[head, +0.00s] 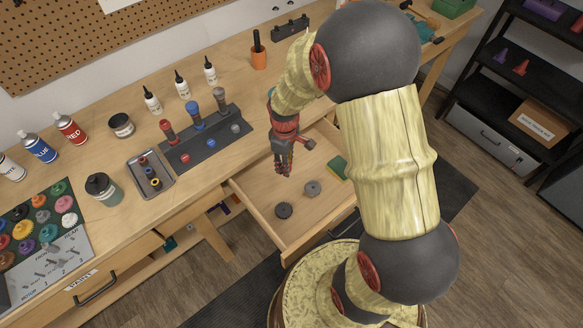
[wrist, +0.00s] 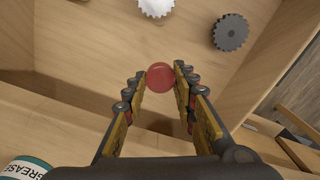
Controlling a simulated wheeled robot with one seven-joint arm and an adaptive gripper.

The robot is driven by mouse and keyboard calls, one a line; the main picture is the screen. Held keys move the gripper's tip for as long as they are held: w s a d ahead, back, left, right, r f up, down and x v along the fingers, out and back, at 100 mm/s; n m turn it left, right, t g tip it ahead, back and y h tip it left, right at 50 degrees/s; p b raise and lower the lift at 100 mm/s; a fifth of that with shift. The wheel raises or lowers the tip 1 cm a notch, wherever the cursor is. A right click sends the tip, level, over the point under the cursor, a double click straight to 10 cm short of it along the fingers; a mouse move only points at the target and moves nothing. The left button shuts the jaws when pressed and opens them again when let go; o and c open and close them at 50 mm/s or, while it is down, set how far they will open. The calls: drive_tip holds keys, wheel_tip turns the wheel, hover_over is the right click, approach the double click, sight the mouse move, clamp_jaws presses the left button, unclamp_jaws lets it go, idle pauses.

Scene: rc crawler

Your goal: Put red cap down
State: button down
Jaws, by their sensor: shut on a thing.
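The red cap (wrist: 160,77) is round and sits between the fingertips of my gripper (wrist: 160,86) in the wrist view. My gripper is shut on it and holds it above the open wooden drawer. I cannot make out the cap there. A dark gear (wrist: 230,32) and a pale gear (wrist: 155,6) lie on the drawer floor beyond the cap, apart from it.
In the head view, two grey round parts (head: 284,211) (head: 312,188) and a green sponge (head: 338,168) lie in the drawer. A dark rack (head: 207,141) with screwdrivers and a grey tray (head: 151,176) stand on the bench. A grease can (wrist: 25,168) shows in the wrist view.

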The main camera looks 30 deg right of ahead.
drive_tip(key=w+d+f, duration=0.1)
drive_tip(key=f, duration=0.1)
drive_tip(key=w+d+f+b, duration=0.1)
drive_tip(key=w+d+f, duration=0.1)
drive_tip(key=f, duration=0.1)
drive_tip(key=shift+d+f+b, duration=0.3)
drive_tip(key=shift+w+d+f+b, duration=0.15)
drive_tip(key=shift+f+b, duration=0.6)
drive_tip(key=shift+f, duration=1)
drive_tip(key=shift+f, duration=0.15)
drive_tip(key=c, duration=1.4)
unclamp_jaws()
